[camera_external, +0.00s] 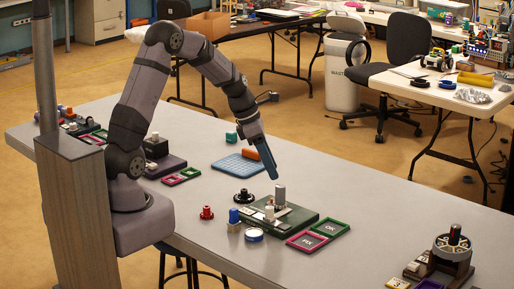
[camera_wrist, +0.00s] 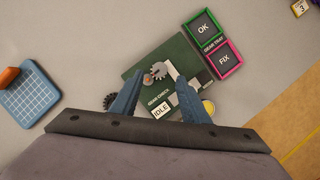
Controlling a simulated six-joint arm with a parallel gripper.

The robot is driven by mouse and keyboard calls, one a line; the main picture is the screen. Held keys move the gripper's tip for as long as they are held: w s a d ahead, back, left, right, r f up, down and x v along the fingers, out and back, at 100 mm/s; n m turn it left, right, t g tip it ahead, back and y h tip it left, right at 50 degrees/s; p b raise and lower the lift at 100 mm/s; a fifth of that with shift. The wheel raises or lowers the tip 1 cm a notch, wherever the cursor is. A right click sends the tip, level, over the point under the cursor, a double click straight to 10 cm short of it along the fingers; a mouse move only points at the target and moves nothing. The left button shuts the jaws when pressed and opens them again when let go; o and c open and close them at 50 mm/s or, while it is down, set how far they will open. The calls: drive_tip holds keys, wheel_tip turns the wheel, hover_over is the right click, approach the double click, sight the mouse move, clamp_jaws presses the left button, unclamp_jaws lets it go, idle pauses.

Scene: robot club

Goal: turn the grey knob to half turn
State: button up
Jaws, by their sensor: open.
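A dark green gear-check board (camera_external: 300,219) lies on the table, and it also shows in the wrist view (camera_wrist: 133,71). A grey upright cylinder (camera_external: 279,195) stands on it, with a shorter pale post (camera_external: 269,213) in front. In the wrist view a grey toothed gear (camera_wrist: 159,70) and a small brownish round top (camera_wrist: 148,79) sit near a label reading IDLE (camera_wrist: 161,111). I cannot tell for certain which part is the grey knob. My gripper (camera_external: 272,174) is open above the board's far side. Its blue fingers (camera_wrist: 160,88) straddle the board's middle, apparently holding nothing.
Trays marked OK (camera_external: 331,227) and FIX (camera_external: 307,241) adjoin the board. A black round part (camera_external: 243,196), a red knob-like piece (camera_external: 207,213) and a blue-topped piece (camera_external: 234,220) stand nearby. A blue grid pad (camera_external: 237,166) with an orange piece (camera_external: 266,153) lies behind.

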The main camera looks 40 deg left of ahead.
sight(280, 186)
drive_tip(key=shift+x, duration=2.95)
drive_tip(key=c, duration=1)
